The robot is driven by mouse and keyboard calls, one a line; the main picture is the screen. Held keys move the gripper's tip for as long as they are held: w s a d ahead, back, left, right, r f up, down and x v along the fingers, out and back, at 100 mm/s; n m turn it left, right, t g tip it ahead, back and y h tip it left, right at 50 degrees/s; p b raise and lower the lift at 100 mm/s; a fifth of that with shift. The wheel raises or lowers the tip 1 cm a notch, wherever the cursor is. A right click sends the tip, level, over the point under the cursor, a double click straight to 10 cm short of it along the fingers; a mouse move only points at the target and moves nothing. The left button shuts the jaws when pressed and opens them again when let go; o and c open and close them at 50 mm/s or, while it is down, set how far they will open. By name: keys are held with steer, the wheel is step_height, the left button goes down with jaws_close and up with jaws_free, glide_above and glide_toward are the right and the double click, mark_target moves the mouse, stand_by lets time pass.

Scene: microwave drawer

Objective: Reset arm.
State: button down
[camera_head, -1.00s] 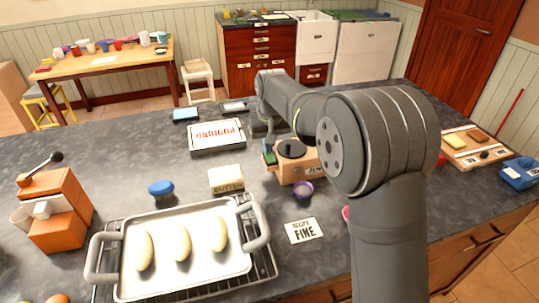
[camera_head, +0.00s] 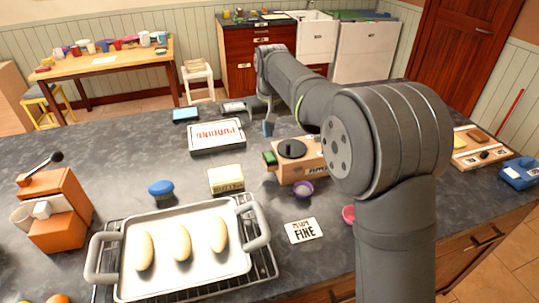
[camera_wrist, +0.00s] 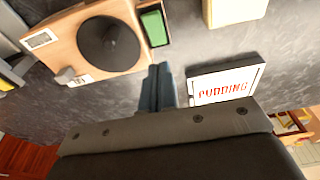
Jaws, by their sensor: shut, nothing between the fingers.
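My gripper (camera_head: 268,128) hangs over the dark counter in the head view, between the pudding box (camera_head: 217,137) and the wooden box with a black round top (camera_head: 311,172). In the wrist view its two blue-grey fingers (camera_wrist: 158,88) are together with nothing between them. There the wooden box (camera_wrist: 72,45) is at upper left and the white pudding box (camera_wrist: 227,82) is to the right of the fingers. The fingers seem clear of both boxes.
A metal tray (camera_head: 186,283) with three pale loaves stands on a wire rack in front. The counter (camera_head: 120,150) is bare at left-centre.

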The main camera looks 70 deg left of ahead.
mark_target(268, 153)
steer(key=shift+r, duration=0.5)
step_height(268, 153, down, 7)
steer(key=shift+f, duration=0.1)
stand_by(0.4)
steer(key=shift+r, duration=0.2)
steer(key=shift+r, duration=4.1)
steer(key=s+d+r+m+t+y, duration=0.2)
steer(key=s+d+r+m+y, duration=0.1)
steer(key=d+r, duration=0.7)
steer(key=shift+s+d+r+m+y, duration=0.25)
steer(key=shift+s+d+m, duration=0.25)
steer(key=shift+s+d, duration=0.5)
